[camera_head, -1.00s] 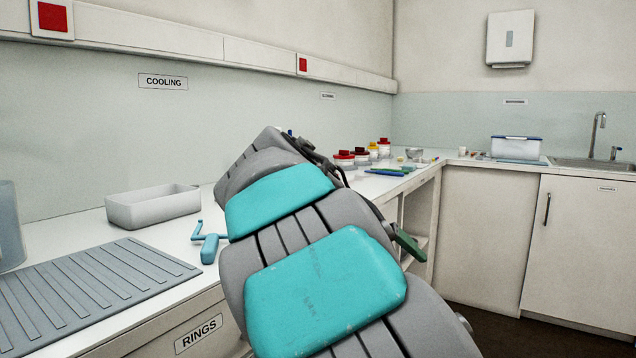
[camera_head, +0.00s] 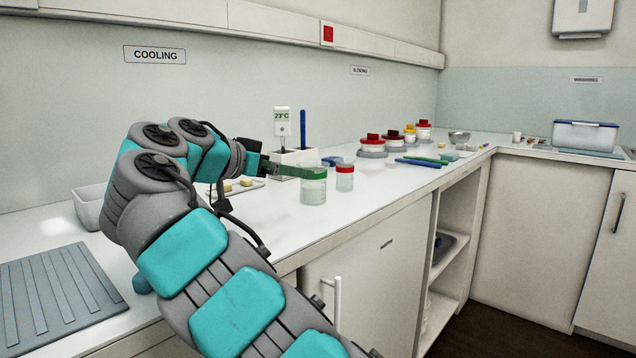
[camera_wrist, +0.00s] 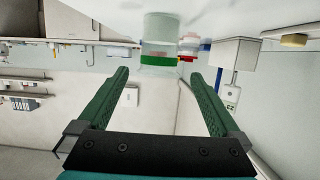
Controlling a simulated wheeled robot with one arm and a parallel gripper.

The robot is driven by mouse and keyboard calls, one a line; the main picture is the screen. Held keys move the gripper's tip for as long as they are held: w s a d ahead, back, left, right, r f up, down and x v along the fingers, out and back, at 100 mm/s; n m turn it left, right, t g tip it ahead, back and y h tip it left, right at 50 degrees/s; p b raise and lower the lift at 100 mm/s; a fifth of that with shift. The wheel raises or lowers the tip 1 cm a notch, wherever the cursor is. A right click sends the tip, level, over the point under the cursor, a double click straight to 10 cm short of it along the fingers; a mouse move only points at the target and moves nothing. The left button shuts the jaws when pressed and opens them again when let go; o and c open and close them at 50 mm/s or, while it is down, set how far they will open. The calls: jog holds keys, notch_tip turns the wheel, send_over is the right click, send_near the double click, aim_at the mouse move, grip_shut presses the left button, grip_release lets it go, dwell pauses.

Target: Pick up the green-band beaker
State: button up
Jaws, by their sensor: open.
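The green-band beaker (camera_head: 313,190) is a clear beaker with a green band near its top, standing upright on the white counter (camera_head: 352,210). My gripper (camera_head: 298,172) reaches toward it from the left at band height, its green fingers level. In the wrist view, which appears upside down, the beaker (camera_wrist: 160,38) is centred just beyond the fingertips of my open gripper (camera_wrist: 158,76). Nothing is held between the fingers. In the head view the near finger overlaps the beaker's edge, and I cannot tell whether they touch.
A red-banded beaker (camera_head: 345,182) stands close to the right. Behind is a white holder (camera_head: 296,157) with a 23°C display (camera_head: 282,120) and a blue stick. A tray with yellow pieces (camera_head: 240,186) lies near my wrist. Red-lidded jars (camera_head: 372,143) stand farther back.

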aim_at(322, 174)
jog(key=x, duration=1.1)
jog(key=shift+w+d+f, duration=0.1)
jog(key=shift+d+f, duration=0.05)
jog(key=shift+f, duration=0.05)
jog(key=shift+c, duration=0.2)
jog(key=c, duration=1.4)
jog(key=shift+c, duration=0.2)
jog(key=shift+r, duration=0.15)
